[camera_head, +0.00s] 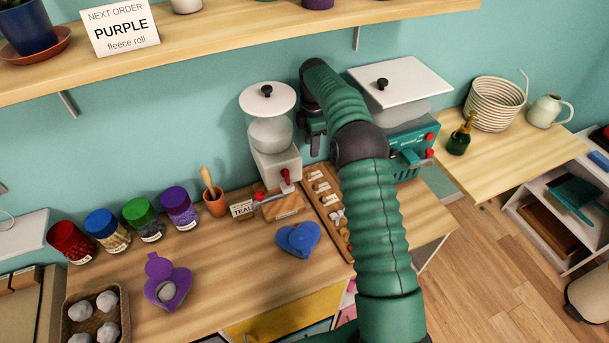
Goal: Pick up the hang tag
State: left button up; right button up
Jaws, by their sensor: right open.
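No single hang tag stands out clearly. A small card reading TEAL (241,209) stands on the table in front of the white dispenser. A long wooden tray (329,222) holds several small pale labelled pieces (319,186), which may be tags; my arm partly covers it. My right arm, green and ribbed, rises from the bottom right and bends over at the top. My right gripper (314,143), dark and open, hangs between the two dispensers, behind and above the tray. I see nothing in it. My left gripper is out of view.
A white dispenser (272,140) stands left of my gripper, a teal machine (408,150) right of it. A blue heart-shaped item (299,239), a purple heart-shaped case (167,284) and several coloured jars (122,229) stand on the table. A shelf (220,38) runs above.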

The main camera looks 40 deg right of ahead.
aim_at(309, 174)
jog(key=f, duration=1.2)
jog(key=shift+a+f, duration=0.3)
jog(key=shift+f, duration=0.05)
jog(key=shift+a, duration=0.15)
jog(key=shift+c, duration=1.2)
jog(key=c, duration=0.4)
